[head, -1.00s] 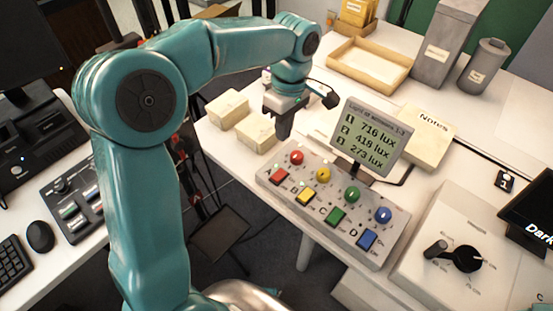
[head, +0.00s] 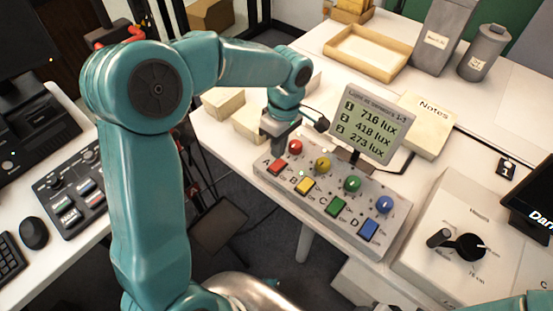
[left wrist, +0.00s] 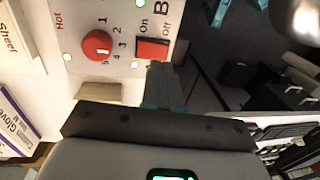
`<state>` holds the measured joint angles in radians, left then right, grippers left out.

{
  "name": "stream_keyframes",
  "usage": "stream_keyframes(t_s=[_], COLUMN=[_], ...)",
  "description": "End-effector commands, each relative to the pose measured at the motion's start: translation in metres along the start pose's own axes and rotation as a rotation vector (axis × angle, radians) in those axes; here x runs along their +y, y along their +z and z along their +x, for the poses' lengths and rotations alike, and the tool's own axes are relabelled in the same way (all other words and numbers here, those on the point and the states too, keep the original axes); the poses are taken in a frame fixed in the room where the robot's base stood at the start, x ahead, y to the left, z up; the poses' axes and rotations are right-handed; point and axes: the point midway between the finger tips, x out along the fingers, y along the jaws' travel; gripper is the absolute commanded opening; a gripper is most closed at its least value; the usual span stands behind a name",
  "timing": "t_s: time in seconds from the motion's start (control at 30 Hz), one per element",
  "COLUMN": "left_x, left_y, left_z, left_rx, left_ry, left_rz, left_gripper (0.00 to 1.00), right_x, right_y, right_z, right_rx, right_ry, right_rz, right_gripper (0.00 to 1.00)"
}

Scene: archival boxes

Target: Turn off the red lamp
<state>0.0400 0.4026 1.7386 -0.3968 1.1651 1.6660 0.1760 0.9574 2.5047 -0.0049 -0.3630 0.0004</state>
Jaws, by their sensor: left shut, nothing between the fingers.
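A grey control panel (head: 318,209) holds red, yellow, green and blue knobs, each with a rocker switch of the same colour. The red switch (head: 278,167) is at its left end, below the red knob (head: 295,147). In the left wrist view, the red switch (left wrist: 153,48) lies beside "On" and "Off" labels, and the red knob (left wrist: 97,44) is left of it. My left gripper (head: 275,149) is shut and empty, pointing down just above the red switch. In the wrist view its fingertips (left wrist: 159,68) are at the switch's edge; I cannot tell whether they touch. No lamp is recognisable.
A display (head: 368,121) behind the panel reads 716, 418 and 273 lux. A notes box (head: 427,125) and a box with a black dial (head: 461,247) stand to the right. Pale boxes (head: 222,103) are behind my left wrist. A tray (head: 368,52) is farther back.

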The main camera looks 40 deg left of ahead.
Motion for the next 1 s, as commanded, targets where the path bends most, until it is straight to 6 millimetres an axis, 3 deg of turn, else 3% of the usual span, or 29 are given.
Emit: stream_keyframes(t_s=[0.1,0.3,0.73,1.0], left_x=[-0.001,0.000,0.000,-0.002], left_y=[-0.001,-0.001,-0.001,-0.001], left_z=[0.022,0.042,0.047,0.065], left_rx=[0.000,0.000,0.000,0.001], left_ry=[-0.003,-0.002,0.003,0.128], left_rz=[0.000,0.000,0.000,-0.001], left_gripper=[0.00,0.00,0.00,0.00], right_x=[0.001,0.001,0.001,0.017], right_y=[0.000,0.000,0.000,-0.001], right_z=[0.002,0.002,0.004,0.047], right_rx=[0.000,0.000,0.000,0.000], right_ry=[0.000,0.000,0.000,0.000], right_rz=[0.000,0.000,0.000,0.000], right_gripper=[0.43,0.43,0.43,0.43])
